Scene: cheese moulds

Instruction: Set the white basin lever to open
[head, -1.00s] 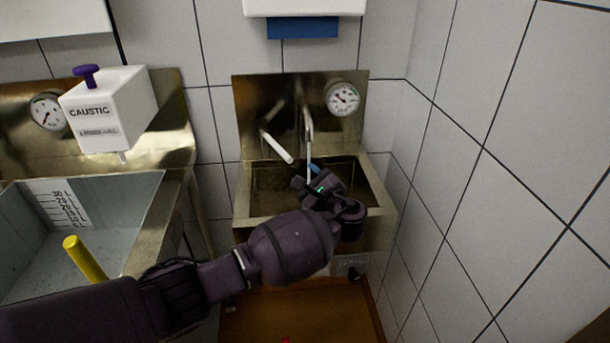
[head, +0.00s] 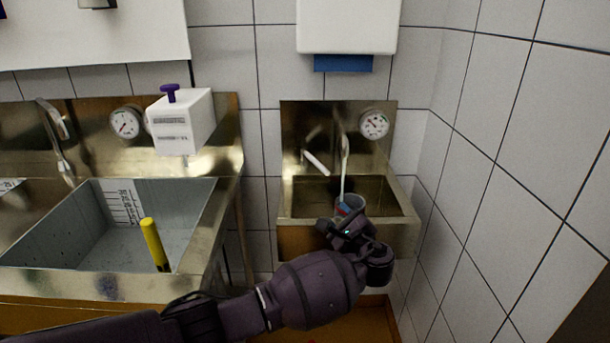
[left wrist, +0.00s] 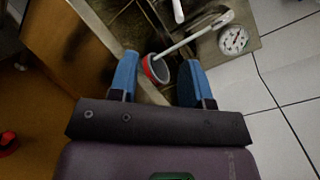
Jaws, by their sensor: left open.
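The white lever (head: 316,163) slants down to the right at the back of the small steel basin (head: 299,211), left of its tap (head: 344,147). The lever's white end also shows at the top of the left wrist view (left wrist: 178,10). My left gripper (head: 345,219) is open at the basin's front edge, apart from the lever. In the left wrist view its blue fingers (left wrist: 157,82) stand either side of a grey cup-like thing with a red rim (left wrist: 159,70); I cannot tell whether they touch it. A pale streak, water or rod, joins it to the tap. My right gripper is out of view.
A dial gauge (head: 375,124) is on the steel backsplash right of the tap. A white dispenser (head: 347,27) hangs above. Left stand a larger sink (head: 190,270) with a yellow rod (head: 154,244) and a white box with purple knob (head: 181,122). A tiled wall (head: 480,190) bounds the right.

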